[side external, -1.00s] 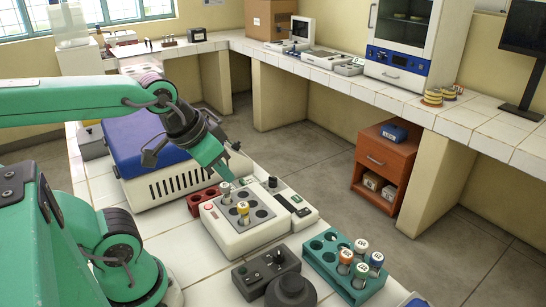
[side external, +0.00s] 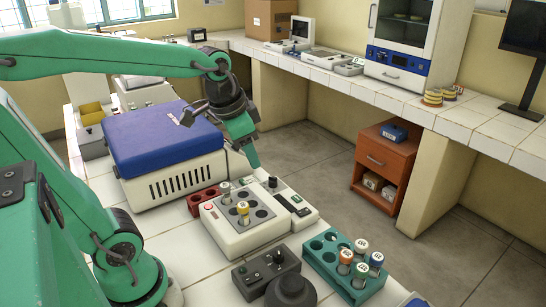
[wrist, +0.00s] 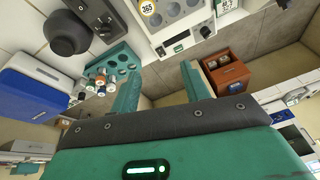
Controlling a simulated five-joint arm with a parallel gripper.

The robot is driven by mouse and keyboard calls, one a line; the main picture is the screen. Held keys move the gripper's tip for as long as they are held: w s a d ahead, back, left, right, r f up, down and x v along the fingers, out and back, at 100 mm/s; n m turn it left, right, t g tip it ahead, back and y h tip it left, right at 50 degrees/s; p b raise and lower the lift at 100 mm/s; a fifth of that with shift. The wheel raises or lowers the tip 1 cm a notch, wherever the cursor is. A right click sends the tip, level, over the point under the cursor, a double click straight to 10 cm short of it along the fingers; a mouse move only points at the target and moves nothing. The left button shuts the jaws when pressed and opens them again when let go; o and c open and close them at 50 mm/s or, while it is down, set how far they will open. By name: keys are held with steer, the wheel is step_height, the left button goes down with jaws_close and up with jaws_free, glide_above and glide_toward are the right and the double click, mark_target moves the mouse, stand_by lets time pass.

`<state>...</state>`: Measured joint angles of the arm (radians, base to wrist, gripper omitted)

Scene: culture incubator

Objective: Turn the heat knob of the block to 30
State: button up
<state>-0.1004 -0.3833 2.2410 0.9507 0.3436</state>
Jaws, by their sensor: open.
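The block (side external: 228,236) is a white unit with a grey well plate holding two capped tubes, and it stands on the tiled bench. A dark round knob (side external: 272,183) stands at the far end of its control panel, next to a small dark display. Its setting is too small to read. My gripper (side external: 254,164) is above and slightly left of the knob, apart from it, pointing down. In the wrist view my gripper (wrist: 158,82) has its two green fingers spread with nothing between them. The block (wrist: 184,22) shows at the top of that view, beyond the fingertips.
A blue-lidded box (side external: 165,140) stands left of the block, and a red rack (side external: 206,198) lies between them. A dark control box (side external: 266,273) and a teal tube rack (side external: 325,272) stand in front. The floor drops away beyond the bench edge.

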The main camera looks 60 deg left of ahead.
steer(key=w+a+f+m+g, duration=0.25)
steer(key=w+a+f, duration=0.3)
steer(key=w, duration=0.45)
steer(key=m+g, duration=0.2)
steer(key=m, duration=0.2)
glide_above(273, 177)
steer(key=shift+h, duration=0.3)
step_height(273, 177, down, 7)
steer(key=shift+f, duration=0.1)
steer(key=shift+w+a+f, duration=0.15)
steer(key=shift+w+f, duration=0.05)
steer(key=shift+f, duration=0.1)
steer(key=shift+f, duration=0.15)
steer(key=shift+s+f, duration=0.1)
steer(key=shift+f, duration=3.65)
steer(key=c, duration=1)
